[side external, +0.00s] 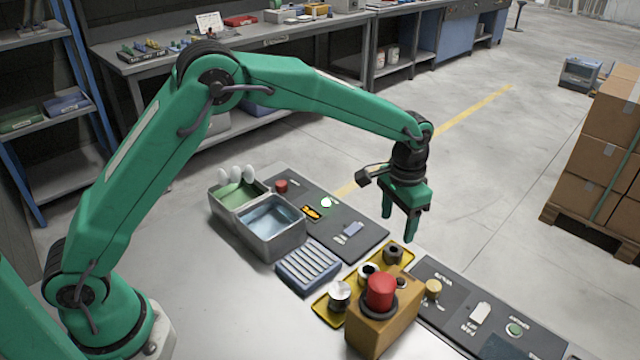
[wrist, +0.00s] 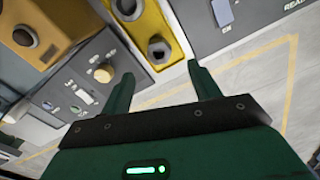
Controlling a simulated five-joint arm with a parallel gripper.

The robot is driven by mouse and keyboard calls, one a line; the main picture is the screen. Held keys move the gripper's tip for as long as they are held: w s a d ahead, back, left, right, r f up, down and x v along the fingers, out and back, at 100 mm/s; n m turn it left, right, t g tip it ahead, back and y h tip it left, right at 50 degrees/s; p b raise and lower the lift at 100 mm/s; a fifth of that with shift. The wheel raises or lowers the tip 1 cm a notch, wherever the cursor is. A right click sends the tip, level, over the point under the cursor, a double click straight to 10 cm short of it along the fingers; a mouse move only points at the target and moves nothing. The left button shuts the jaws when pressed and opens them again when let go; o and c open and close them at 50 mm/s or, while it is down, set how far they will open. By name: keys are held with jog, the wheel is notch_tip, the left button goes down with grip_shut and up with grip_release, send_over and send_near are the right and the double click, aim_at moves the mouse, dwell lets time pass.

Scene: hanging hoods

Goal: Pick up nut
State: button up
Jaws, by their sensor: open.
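A dark nut (side external: 393,252) with a round hole sits at the far end of a yellow tray (side external: 322,308). In the wrist view the nut (wrist: 159,50) lies on the yellow tray (wrist: 168,19), just beyond the gap between my fingertips. My gripper (side external: 398,227) points down, open and empty, above the far end of the tray. Its two green fingers also show in the wrist view (wrist: 160,74), apart from each other and not touching the nut. A second ring-like part (side external: 368,272) and a silver cylinder (side external: 340,294) share the tray.
An orange-brown box (side external: 367,330) with a red button (side external: 381,290) stands close in front of the tray. A blue ribbed block (side external: 309,267) and a grey two-part bin (side external: 283,242) lie to the left. Dark panels with small controls flank the tray. Open floor lies beyond.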

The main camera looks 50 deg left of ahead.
aim_at(394, 245)
jog(key=shift+d+f, duration=0.1)
jog(key=shift+f, duration=3.7)
jog(key=c, duration=1.2)
